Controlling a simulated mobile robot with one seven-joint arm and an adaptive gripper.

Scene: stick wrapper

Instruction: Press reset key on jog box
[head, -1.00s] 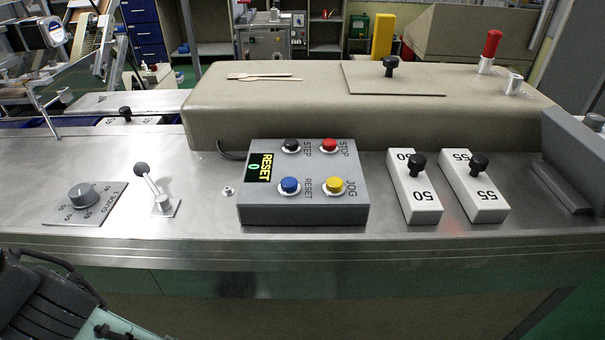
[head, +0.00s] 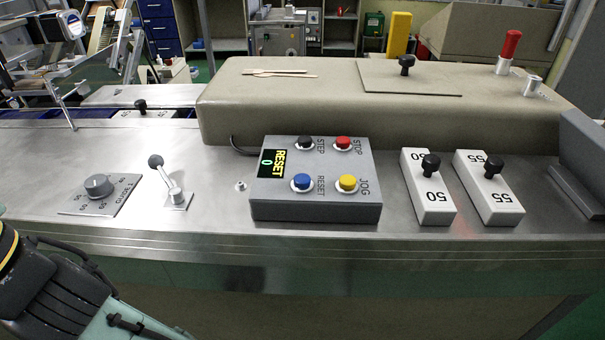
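The grey jog box (head: 315,207) sits on the steel counter near the middle of the head view. Its blue reset key (head: 302,181) is at the front left of the top face, with the label RESET beside it. A yellow JOG key (head: 347,183) is to its right. A black STEP key (head: 305,142) and a red STOP key (head: 343,143) are behind. The box display (head: 272,163) reads RESET and 0. Part of my arm shows at the lower left, in front of the counter and apart from the box. My gripper is not in view.
Left of the box are a lever with a black ball (head: 156,161) and a dial (head: 99,186). Right of it are white blocks marked 50 (head: 427,190) and 55 (head: 489,190). A beige housing (head: 300,108) rises behind. The counter strip before the box is clear.

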